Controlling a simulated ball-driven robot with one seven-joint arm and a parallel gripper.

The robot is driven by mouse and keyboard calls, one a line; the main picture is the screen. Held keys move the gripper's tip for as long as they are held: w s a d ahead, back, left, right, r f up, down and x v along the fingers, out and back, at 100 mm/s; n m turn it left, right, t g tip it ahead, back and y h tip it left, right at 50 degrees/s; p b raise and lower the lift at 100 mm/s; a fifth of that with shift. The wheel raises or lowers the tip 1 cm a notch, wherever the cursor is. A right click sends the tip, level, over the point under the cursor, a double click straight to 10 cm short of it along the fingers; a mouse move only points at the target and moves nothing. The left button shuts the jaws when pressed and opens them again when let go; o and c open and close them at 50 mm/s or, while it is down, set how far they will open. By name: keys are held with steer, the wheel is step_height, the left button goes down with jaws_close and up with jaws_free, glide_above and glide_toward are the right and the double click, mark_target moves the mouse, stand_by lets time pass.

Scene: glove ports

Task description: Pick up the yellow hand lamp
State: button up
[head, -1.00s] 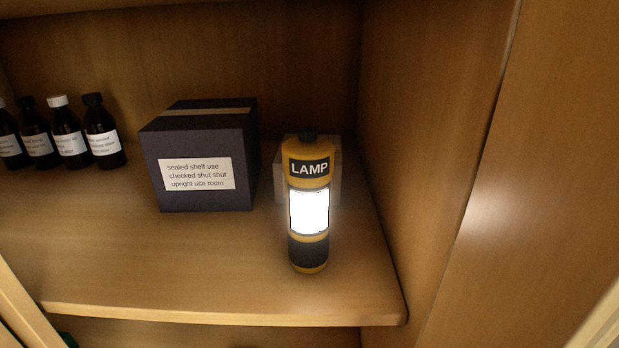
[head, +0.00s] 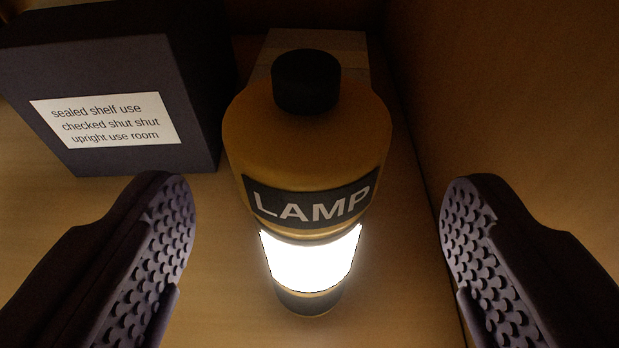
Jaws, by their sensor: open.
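The yellow hand lamp (head: 308,150) stands upright on the wooden shelf in the middle of the head view. It has a black cap, a black LAMP label and a bright lit window, with a dark band near its base. My gripper (head: 318,205) is open, with one dark, padded finger to the left of the lamp and one to the right. There is a visible gap between each finger and the lamp, and nothing is held.
A dark box (head: 110,90) with a white label stands close behind and left of the lamp. A pale box (head: 345,42) is partly hidden behind the lamp. The wooden cabinet wall (head: 480,100) rises close on the right. Bare shelf (head: 215,270) shows left of the lamp.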

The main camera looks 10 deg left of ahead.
mark_target(306, 223)
steer(key=b+x, duration=0.1)
steer(key=x, duration=0.3)
steer(key=shift+w+a+f+b, duration=0.1)
steer(key=shift+a+f+b, duration=0.1)
steer(key=shift+b, duration=0.15)
steer(key=shift+w, duration=0.25)
steer(key=shift+r, duration=0.1)
steer(key=c, duration=1.1)
